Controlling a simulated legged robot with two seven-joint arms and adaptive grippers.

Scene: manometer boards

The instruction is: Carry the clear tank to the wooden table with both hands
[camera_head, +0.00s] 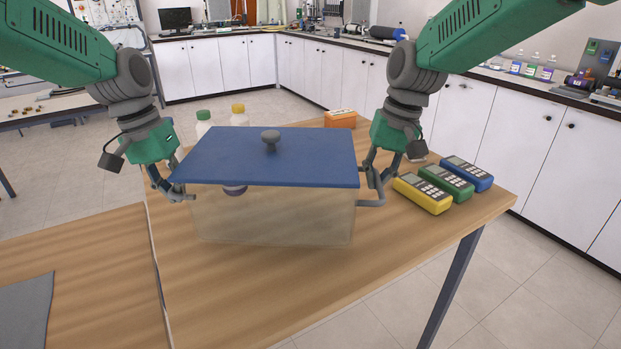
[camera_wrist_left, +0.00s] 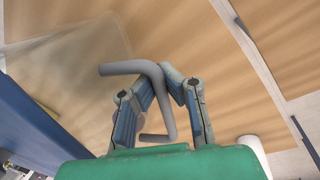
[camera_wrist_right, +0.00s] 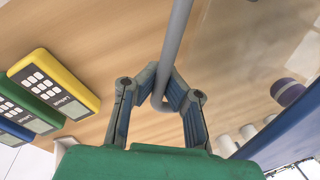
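The clear tank (camera_head: 275,222) has see-through walls and a blue lid (camera_head: 300,150) with a grey knob. It appears level over the wooden table (camera_head: 400,240) in the head view; I cannot tell whether its base touches the top. My left gripper (camera_head: 180,192) is at the tank's left side, its fingers closed around the grey left handle (camera_wrist_left: 125,68). My right gripper (camera_head: 372,180) is at the right side, its fingers closed around the right handle (camera_wrist_right: 178,35). The left wrist view shows my left fingertips (camera_wrist_left: 165,78) meeting at the handle bar.
Yellow, green and blue meters (camera_head: 445,180) lie right of the tank. Capped bottles (camera_head: 238,115) stand behind it, and an orange box (camera_head: 340,118) sits further back. A second wooden surface (camera_head: 100,250) with a grey mat (camera_head: 25,310) adjoins at left. The table's front is clear.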

